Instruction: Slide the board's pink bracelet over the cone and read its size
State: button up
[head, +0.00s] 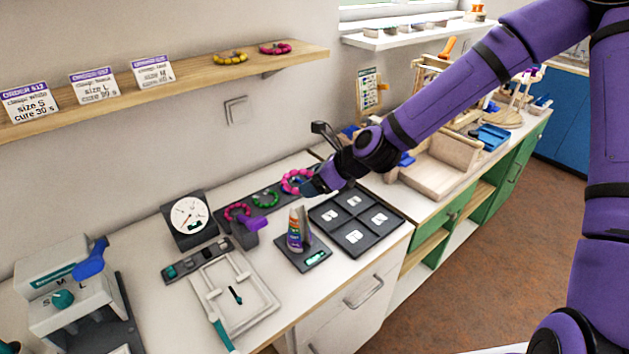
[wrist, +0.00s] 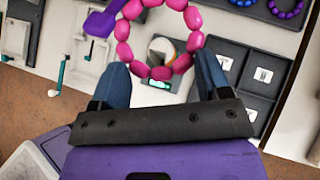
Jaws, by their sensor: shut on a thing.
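The pink bracelet (head: 288,184) is a ring of round beads, held up in the air by my gripper (head: 306,187). In the wrist view the bracelet (wrist: 194,41) hangs between the two blue fingers of my gripper (wrist: 160,72), which is shut on its near beads. The cone (head: 294,232) has coloured bands and stands upright on a dark base (head: 290,256) with a lit green display. In the wrist view the cone's top (wrist: 162,48) shows through the ring. In the head view the bracelet is above the cone, apart from it.
A dark board (head: 250,203) behind holds a green bracelet (head: 265,200) and others. A purple-handled tool (head: 253,222) stands left of the cone. A dark compartment tray (head: 378,237) lies right of it. A dial gauge (head: 189,217) and a white frame (head: 235,290) stand further left.

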jog(key=shift+s+a, duration=0.3)
jog(key=shift+a, duration=0.1)
notch_tip(320, 180, down, 11)
dwell(0.8)
jog(key=shift+r, duration=0.1)
jog(key=o, duration=1.2)
jog(key=shift+r, duration=0.1)
jog(key=shift+r, duration=4.95)
